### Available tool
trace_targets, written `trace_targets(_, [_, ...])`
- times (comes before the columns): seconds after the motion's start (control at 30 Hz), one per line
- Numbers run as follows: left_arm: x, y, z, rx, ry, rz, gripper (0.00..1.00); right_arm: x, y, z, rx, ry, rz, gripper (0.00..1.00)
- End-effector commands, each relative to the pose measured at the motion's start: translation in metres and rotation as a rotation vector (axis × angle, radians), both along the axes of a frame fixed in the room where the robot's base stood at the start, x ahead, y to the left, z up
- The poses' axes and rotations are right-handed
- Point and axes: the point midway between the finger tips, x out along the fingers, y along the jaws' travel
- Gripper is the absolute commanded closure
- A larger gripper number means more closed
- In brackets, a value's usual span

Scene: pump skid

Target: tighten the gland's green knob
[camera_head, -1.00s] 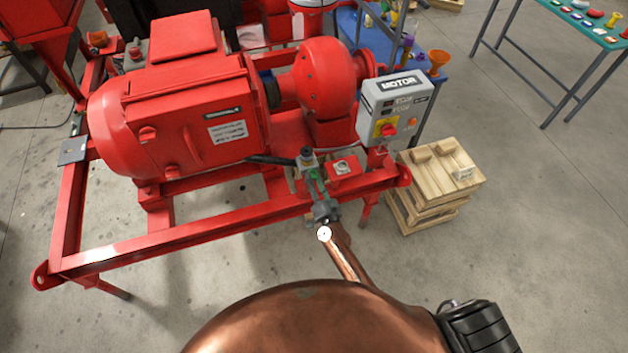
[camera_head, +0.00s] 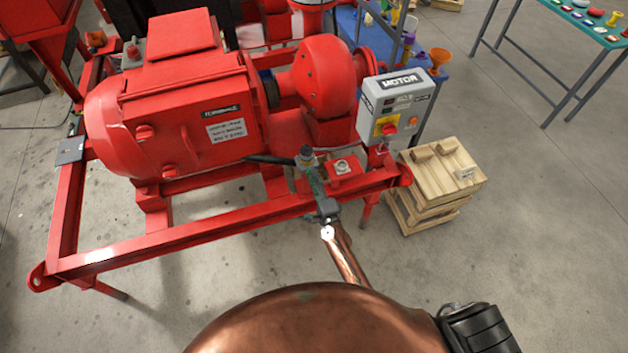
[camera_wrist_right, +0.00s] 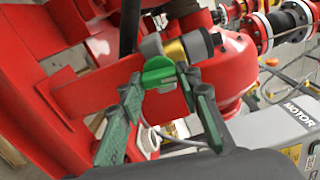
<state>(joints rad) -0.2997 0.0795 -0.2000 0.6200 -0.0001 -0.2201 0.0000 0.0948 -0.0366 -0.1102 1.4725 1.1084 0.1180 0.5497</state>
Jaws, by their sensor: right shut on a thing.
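The gland's green knob (camera_wrist_right: 159,72) sits between the fingers of my right gripper (camera_wrist_right: 162,82) in the right wrist view. The dark green fingers are shut on it from both sides. Just beyond the knob is a grey and brass fitting (camera_wrist_right: 174,50). In the head view my right gripper (camera_head: 314,184) reaches the front rail of the red skid, beside a black lever, and hides most of the knob. My left gripper is not in view.
The red motor (camera_head: 190,120) and pump stand behind on the red frame (camera_head: 190,237). A grey MOTOR control box (camera_head: 396,104) is close on the right. A wooden crate (camera_head: 440,170) stands on the floor to the right. Open floor lies in front.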

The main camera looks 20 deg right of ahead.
Motion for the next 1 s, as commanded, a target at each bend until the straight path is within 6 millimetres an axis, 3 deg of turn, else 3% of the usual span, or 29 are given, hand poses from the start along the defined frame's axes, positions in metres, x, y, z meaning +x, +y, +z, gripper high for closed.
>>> trace_targets(0.5, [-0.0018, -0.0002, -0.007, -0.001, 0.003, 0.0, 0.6, -0.0005, 0.001, -0.0019, 0.353, 0.014, 0.0, 0.93])
trace_targets(1.0, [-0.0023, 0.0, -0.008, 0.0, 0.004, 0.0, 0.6, -0.0006, 0.0011, -0.0021, 0.426, 0.017, 0.001, 0.93])
